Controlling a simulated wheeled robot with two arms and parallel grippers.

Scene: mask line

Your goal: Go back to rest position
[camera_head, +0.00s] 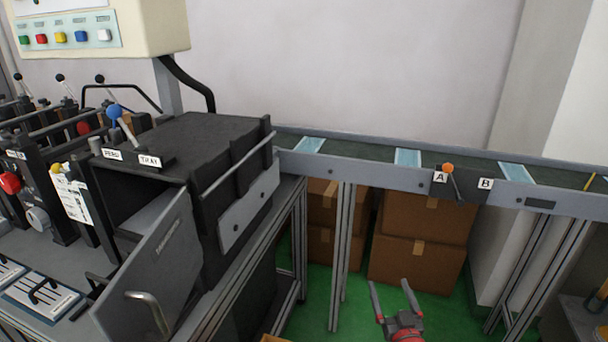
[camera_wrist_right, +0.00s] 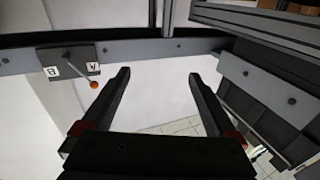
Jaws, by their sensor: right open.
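My right gripper (camera_head: 395,300) is low in the head view, in front of the cardboard boxes and below the conveyor. Its two fingers are spread apart with nothing between them. In the right wrist view my right gripper (camera_wrist_right: 160,85) also shows open and empty. The orange-knobbed lever (camera_head: 449,170) sits on the conveyor's front rail between labels A and B, apart from the gripper. It also shows in the right wrist view, where its orange knob (camera_wrist_right: 94,85) is left of the fingers. My left gripper is not in view.
The conveyor (camera_head: 380,172) carries several pale blue pieces (camera_head: 408,157). Cardboard boxes (camera_head: 420,217) stand beneath it on a green floor. The black machine (camera_head: 215,135) at left has a blue-knobbed lever (camera_head: 114,112) and a grey door (camera_head: 155,265) swung open. A control panel (camera_head: 150,25) hangs above.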

